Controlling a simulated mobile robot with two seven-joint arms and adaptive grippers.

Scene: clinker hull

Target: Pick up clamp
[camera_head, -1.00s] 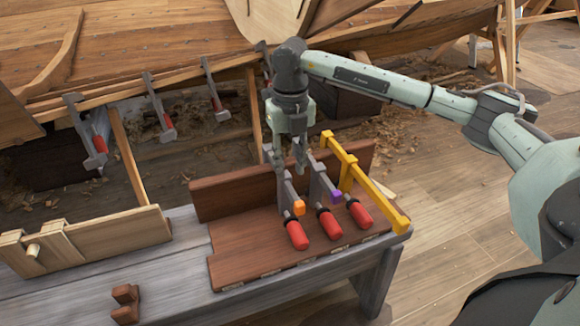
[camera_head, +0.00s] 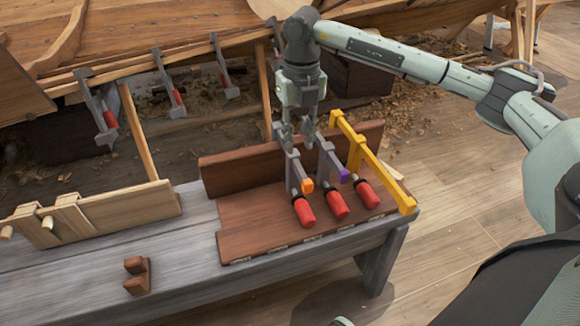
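Three clamps with red handles rest side by side on a brown wooden rack (camera_head: 250,236) on the bench. The left clamp (camera_head: 306,211) has a grey bar and an orange pad. The middle clamp (camera_head: 337,204) has a grey bar and a purple pad. The right clamp (camera_head: 380,175) has a long yellow bar. My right gripper (camera_head: 298,146) points down at the upper end of the left clamp's bar. Its fingers look apart, one on either side of that bar; contact cannot be made out. My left gripper is out of view.
The grey bench (camera_head: 190,245) carries a pale wooden jig (camera_head: 100,215) at left and a small brown block (camera_head: 137,276) in front. More clamps (camera_head: 170,85) hang along the hull plank behind.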

